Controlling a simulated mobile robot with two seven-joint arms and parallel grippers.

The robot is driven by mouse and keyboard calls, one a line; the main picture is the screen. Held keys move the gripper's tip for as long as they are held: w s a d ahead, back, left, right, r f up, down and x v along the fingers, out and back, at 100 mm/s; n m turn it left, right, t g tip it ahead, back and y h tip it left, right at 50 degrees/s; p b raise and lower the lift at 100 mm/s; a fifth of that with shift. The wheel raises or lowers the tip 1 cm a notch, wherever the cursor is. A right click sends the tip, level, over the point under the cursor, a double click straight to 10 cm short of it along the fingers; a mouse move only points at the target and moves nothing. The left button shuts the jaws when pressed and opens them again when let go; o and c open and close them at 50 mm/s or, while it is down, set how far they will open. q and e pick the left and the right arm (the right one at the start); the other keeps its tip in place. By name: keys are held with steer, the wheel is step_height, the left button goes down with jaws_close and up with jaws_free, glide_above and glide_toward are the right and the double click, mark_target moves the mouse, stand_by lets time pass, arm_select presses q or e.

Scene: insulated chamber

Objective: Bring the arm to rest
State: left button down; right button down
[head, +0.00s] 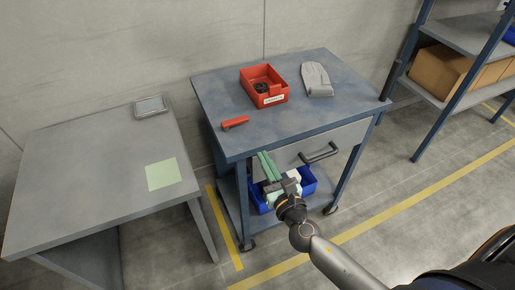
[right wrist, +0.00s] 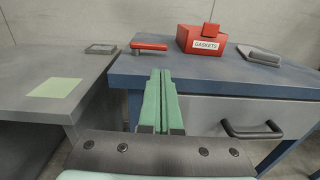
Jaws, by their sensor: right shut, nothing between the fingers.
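My right gripper (head: 268,166) has green fingers and is in front of the blue workbench's front edge, left of the drawer handle. It also shows in the right wrist view (right wrist: 161,75), where the fingers lie together with nothing between them. My right arm comes in from the lower right of the head view. My left gripper is not in view.
A grey table (head: 90,185) at left holds a green sheet (head: 163,174) and a small tray (head: 150,107).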

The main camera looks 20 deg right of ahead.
steer(key=s+f+m+g+p, duration=0.2)
steer(key=s+m, duration=0.4)
steer(key=m, duration=0.5)
steer(key=s+a+f+m+g+y+p, duration=0.1)
steer(key=s+f+m+g+p, duration=0.2)
steer(key=m, duration=0.8)
steer(key=s+a+f+m+g+y+p, duration=0.1)
steer(key=s+f+m+g+p, duration=0.1)
steer(key=s+f+m, duration=0.4)
steer(key=s+m+g, duration=0.1)
steer(key=s+m, duration=0.2)
steer(key=m, duration=0.2)
steer(key=shift+s+a+m+g+p, duration=0.25)
steer(key=shift+s+m+g+p, duration=0.05)
steer(key=shift+s+m, duration=0.1)
